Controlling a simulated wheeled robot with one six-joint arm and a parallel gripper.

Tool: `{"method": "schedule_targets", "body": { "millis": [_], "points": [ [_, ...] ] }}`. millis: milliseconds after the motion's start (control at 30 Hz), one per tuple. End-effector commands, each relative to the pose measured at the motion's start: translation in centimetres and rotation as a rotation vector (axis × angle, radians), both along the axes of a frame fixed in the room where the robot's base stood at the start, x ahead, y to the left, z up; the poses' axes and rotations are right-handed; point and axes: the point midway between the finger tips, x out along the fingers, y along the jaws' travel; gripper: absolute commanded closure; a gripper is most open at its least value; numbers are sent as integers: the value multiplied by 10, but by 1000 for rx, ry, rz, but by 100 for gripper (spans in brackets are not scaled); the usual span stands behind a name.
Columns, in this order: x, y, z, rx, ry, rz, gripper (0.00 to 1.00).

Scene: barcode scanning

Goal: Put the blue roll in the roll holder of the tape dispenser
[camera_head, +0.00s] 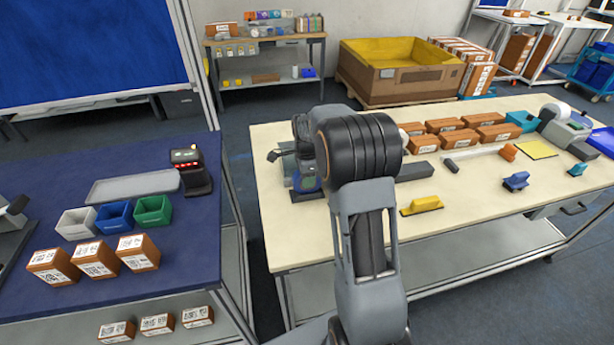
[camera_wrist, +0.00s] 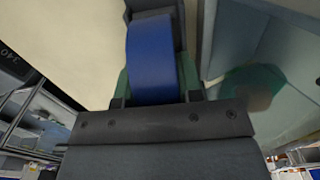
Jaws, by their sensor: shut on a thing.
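The blue roll (camera_wrist: 150,62) shows in the wrist view as a curved blue band, upright in the picture. My gripper (camera_wrist: 154,88) is shut on it, with dark and green finger parts on both sides. A large grey-green surface (camera_wrist: 232,45) lies close on the right; I cannot tell whether it is the tape dispenser. In the head view my arm covers most of the gripper's area. A grey device with a blue part (camera_head: 306,184) stands at the left end of the cream table, partly hidden; its roll holder cannot be made out.
The cream table (camera_head: 470,205) has a yellow-handled tool (camera_head: 422,205), a dark block (camera_head: 418,172), several brown boxes and a label printer (camera_head: 556,116) farther right. The blue table (camera_head: 180,262) on the left holds small bins, a scanner (camera_head: 194,172) and cartons. A floor gap separates the tables.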

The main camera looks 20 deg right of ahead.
Motion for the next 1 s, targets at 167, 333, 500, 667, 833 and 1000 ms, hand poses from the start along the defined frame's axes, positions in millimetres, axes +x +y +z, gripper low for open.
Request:
{"method": "schedule_targets", "body": {
  "millis": [167,333,500,667,833,1000],
  "points": [
    [0,0,0,0,0,0,55],
    [0,0,0,0,0,0,38],
    [0,0,0,0,0,0,36],
    [0,0,4,0,-1,0,36],
    [1,0,27,-1,-4,0,36],
    [1,0,63,-1,-5,0,36]
  ]
}}
